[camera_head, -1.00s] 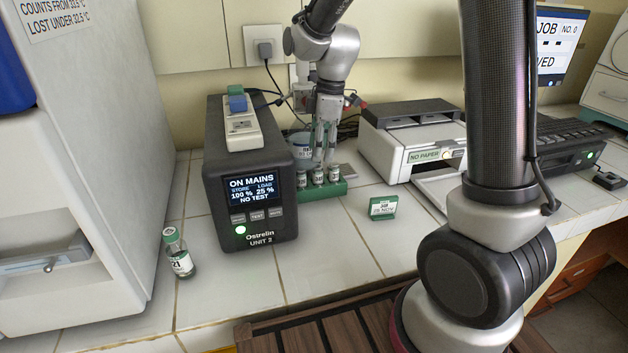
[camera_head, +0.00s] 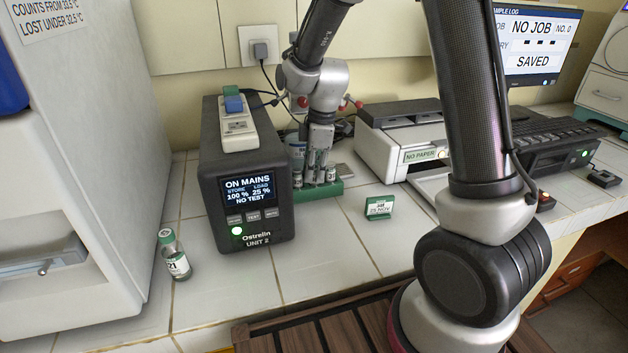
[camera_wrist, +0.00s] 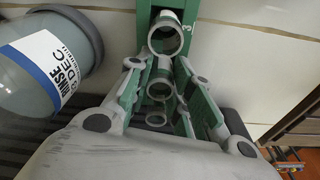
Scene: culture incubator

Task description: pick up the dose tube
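A green rack (camera_head: 318,192) stands on the counter right of the power unit and holds small labelled tubes (camera_head: 331,174). I cannot tell which is the dose tube. The wrist view shows three open-topped tubes in a row: a near-edge tube (camera_wrist: 167,35), a middle one (camera_wrist: 160,86) and a lower one (camera_wrist: 155,118). My gripper (camera_head: 318,163) points down over the rack. In the wrist view my gripper (camera_wrist: 163,92) is open, its green-padded fingers on either side of the row. Contact with a tube cannot be told.
A black power unit (camera_head: 247,170) stands left of the rack. A bottle (camera_wrist: 35,70) is close to my gripper. A capped vial (camera_head: 174,255) stands at left, a green date sign (camera_head: 379,207) at front right, and a printer (camera_head: 400,150) at right.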

